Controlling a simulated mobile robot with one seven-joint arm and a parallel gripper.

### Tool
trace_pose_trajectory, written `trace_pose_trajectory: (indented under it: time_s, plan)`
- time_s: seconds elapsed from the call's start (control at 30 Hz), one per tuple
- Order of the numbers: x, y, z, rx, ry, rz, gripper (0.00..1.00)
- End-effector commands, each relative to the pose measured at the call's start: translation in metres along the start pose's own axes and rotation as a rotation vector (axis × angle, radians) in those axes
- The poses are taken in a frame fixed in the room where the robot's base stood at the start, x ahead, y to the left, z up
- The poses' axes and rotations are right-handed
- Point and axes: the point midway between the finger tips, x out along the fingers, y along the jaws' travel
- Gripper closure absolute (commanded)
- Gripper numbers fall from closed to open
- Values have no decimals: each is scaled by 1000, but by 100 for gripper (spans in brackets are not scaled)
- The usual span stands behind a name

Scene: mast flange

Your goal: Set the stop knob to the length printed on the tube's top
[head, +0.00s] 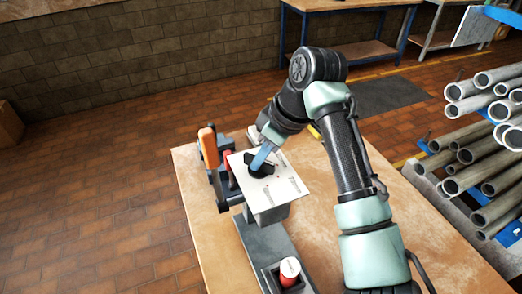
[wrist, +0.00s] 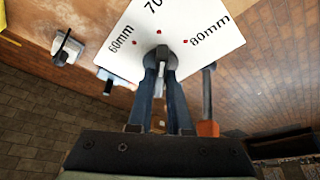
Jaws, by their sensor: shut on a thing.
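The white dial plate (head: 285,190) sits on the machine on the bench. In the wrist view the plate (wrist: 200,14) shows "60mm" at left, a partly cut-off "70" at top and "80mm" at right, each with a red dot. My gripper (head: 265,155) is shut on the black stop knob (head: 257,168). In the wrist view the fingers (wrist: 160,68) close around the knob (wrist: 161,51), whose narrow ridge points up, roughly toward the 70 dot. A red tube (head: 290,274) with a pale top stands in the holder at the front; its print is too small to read.
An orange-handled lever (head: 208,146) stands left of the plate. A rack of grey pipes (head: 470,165) stands at the far right. Another bench (head: 350,48) is at the back.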

Motion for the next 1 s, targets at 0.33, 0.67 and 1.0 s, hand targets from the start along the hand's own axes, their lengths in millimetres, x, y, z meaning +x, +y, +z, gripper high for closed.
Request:
trace_pose_trajectory:
  time_s: [0.33,0.67,1.0]
  plan:
    - [-1,1,0,-124,2,-49,100]
    - [-1,1,0,-123,3,-48,65]
    - [-1,1,0,-122,2,-49,52]
